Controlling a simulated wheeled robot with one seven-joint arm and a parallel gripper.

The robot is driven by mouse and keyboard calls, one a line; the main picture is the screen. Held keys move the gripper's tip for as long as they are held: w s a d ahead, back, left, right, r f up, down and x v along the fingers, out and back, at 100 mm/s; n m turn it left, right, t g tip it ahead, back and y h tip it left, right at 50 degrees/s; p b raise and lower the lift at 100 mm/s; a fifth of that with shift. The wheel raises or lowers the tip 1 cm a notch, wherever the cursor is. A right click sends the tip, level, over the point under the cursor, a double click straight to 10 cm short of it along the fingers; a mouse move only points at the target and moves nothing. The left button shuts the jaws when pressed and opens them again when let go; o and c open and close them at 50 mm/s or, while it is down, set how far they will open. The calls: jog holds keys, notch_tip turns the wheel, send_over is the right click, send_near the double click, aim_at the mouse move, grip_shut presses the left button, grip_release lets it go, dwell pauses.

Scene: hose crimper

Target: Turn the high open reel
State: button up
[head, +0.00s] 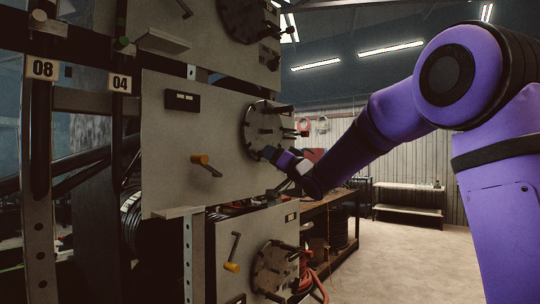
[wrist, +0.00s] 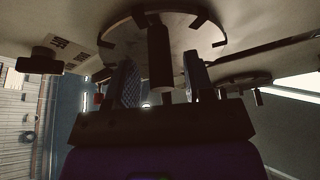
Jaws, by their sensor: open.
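A dark round reel (head: 256,128) with several black pegs is on the right of the middle grey panel. Another dark reel (head: 238,14) is on the panel above, cut off by the top edge. The frames do not say which one the task names. My gripper (head: 270,155) is at the lower edge of the middle reel. In the wrist view, my gripper (wrist: 163,82) is open, with one finger on each side of a dark round peg (wrist: 160,58) that stands out from the reel disc (wrist: 122,38). I cannot tell whether a finger touches the peg.
A lower panel carries a third reel (head: 272,268) and an orange-knobbed crank (head: 233,266). The middle panel has a crank with an orange knob (head: 200,159). A workbench (head: 335,205) stands behind the panels. The floor (head: 400,262) at right is clear.

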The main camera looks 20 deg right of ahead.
jog(key=shift+x, duration=1)
grip_shut()
